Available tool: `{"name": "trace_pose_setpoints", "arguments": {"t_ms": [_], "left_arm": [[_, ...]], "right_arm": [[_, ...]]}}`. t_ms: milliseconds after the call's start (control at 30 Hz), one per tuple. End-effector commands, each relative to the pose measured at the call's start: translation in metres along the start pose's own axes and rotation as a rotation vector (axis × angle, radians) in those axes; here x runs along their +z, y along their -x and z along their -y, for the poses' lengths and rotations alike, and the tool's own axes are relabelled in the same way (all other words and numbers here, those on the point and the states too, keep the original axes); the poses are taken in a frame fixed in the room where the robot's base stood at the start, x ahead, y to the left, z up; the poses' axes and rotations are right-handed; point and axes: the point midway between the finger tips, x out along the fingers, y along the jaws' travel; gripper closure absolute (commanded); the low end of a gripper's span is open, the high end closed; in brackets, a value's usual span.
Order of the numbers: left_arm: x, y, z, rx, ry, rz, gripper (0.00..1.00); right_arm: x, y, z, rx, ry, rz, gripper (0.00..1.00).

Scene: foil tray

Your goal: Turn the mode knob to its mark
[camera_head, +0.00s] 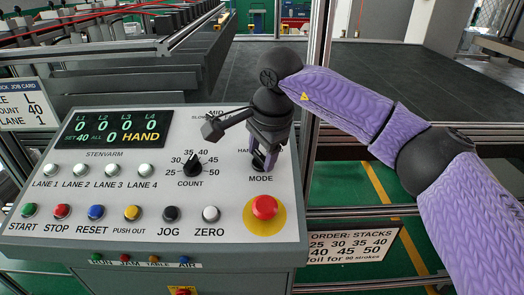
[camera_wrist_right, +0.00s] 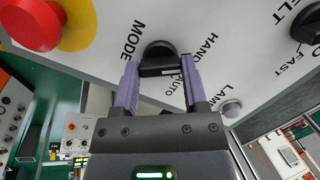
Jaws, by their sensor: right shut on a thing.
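The black mode knob (camera_head: 258,163) sits above the MODE label at the right side of the sloped control panel (camera_head: 110,231). In the right wrist view the knob (camera_wrist_right: 158,51) shows between the two purple fingers of my right gripper (camera_wrist_right: 160,66), which is shut on it. Labels HAND, AUTO and LAMP lie around it there. In the head view my right gripper (camera_head: 262,153) reaches down onto the knob and hides most of it and its labels. Where the knob's pointer stands is hard to tell. The panel display (camera_head: 116,127) reads HAND. My left gripper is not in view.
A red mushroom button (camera_head: 264,207) on a yellow disc stands just below the knob. The black COUNT knob (camera_head: 192,167) is to its left. Rows of lamps and coloured buttons fill the panel's left part. A metal post (camera_head: 312,100) rises close behind my right arm.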

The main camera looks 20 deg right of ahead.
Motion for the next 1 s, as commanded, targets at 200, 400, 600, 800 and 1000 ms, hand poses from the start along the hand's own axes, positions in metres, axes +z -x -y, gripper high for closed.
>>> {"name": "trace_pose_setpoints", "arguments": {"t_ms": [200,400,600,800,1000], "left_arm": [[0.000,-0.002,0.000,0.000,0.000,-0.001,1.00],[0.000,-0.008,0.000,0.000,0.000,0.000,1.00],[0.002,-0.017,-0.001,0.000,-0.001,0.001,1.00],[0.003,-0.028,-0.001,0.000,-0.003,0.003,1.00],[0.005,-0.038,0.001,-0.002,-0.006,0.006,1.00]], "right_arm": [[0.000,0.000,0.000,-0.004,-0.021,0.001,1.00],[0.000,-0.001,0.000,-0.022,-0.114,0.001,1.00],[0.000,-0.002,-0.001,-0.051,-0.281,0.001,1.00],[0.000,-0.002,-0.001,-0.084,-0.468,0.000,1.00],[0.001,-0.002,-0.002,-0.118,-0.656,0.001,1.00]]}}
